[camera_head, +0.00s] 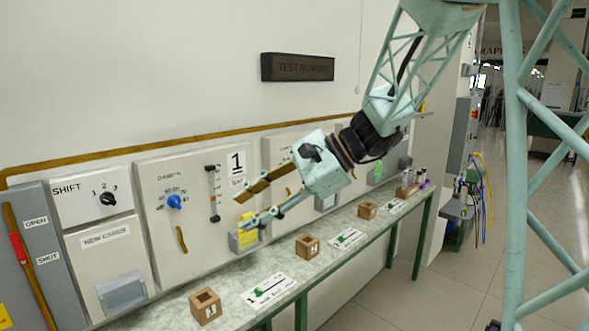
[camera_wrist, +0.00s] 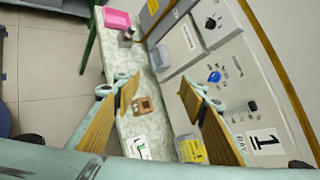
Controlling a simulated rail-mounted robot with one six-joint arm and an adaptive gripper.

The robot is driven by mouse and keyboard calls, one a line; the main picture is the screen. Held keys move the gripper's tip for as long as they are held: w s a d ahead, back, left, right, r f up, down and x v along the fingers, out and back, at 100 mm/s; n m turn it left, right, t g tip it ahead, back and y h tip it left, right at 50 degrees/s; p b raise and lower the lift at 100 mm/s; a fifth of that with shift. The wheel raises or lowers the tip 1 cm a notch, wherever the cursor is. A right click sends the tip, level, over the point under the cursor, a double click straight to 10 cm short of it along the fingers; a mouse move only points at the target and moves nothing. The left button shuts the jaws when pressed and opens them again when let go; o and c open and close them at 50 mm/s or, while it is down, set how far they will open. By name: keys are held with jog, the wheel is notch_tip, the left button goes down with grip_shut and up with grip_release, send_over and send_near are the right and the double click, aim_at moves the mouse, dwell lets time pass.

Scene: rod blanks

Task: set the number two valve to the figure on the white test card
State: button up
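My gripper (camera_head: 242,211) is open and empty, in front of the panel marked 1 (camera_head: 150,180). Its fingers also show apart in the wrist view (camera_wrist: 158,88). That panel has a blue knob (camera_head: 175,201), also in the wrist view (camera_wrist: 215,76), and a vertical gauge (camera_head: 213,193). The panel to its right (camera_head: 280,148) is mostly hidden behind my gripper and arm; I cannot make out its valve or number. A yellow card (camera_head: 248,230) sits in a grey holder under panel 1. I cannot pick out a white test card with a readable figure.
A bench (camera_head: 230,284) runs below the panels, with wooden blocks (camera_head: 205,306) and white plates bearing green pieces (camera_head: 268,290). A SHIFT dial (camera_head: 107,198) and a NEW CARDS tray (camera_head: 122,292) are at left. The TEST RUNNING sign (camera_head: 297,67) looks dark. A pink box (camera_wrist: 117,20) shows in the wrist view.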

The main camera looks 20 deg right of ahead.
jog(key=w+d+m+t+y+p, duration=0.15)
jog(key=w+d+m+t, duration=0.35)
jog(key=w, duration=0.6)
jog(key=w+d+m+p, duration=0.3)
jog(key=w+d, duration=0.3)
jog(key=w, duration=0.4)
jog(key=w+d+f+m+t+h+p, duration=0.1)
jog(key=w+d+f+m+t, duration=0.2)
jog(key=w+d, duration=0.4)
jog(key=w+d+f+m+t+h+p, duration=0.2)
jog(key=w+d+f+m, duration=0.3)
jog(key=d, duration=0.9)
jog(key=w+m+t, duration=0.1)
jog(key=w, duration=0.1)
jog(key=shift+w+d+t, duration=0.15)
jog(key=shift+w+t, duration=0.25)
jog(key=shift+h, duration=0.25)
jog(key=p+x, duration=0.1)
jog(key=x, duration=1.2)
jog(key=shift+w+p, duration=0.35)
jog(key=shift+c, duration=0.2)
jog(key=shift+a, duration=0.25)
jog(key=c, duration=0.8)
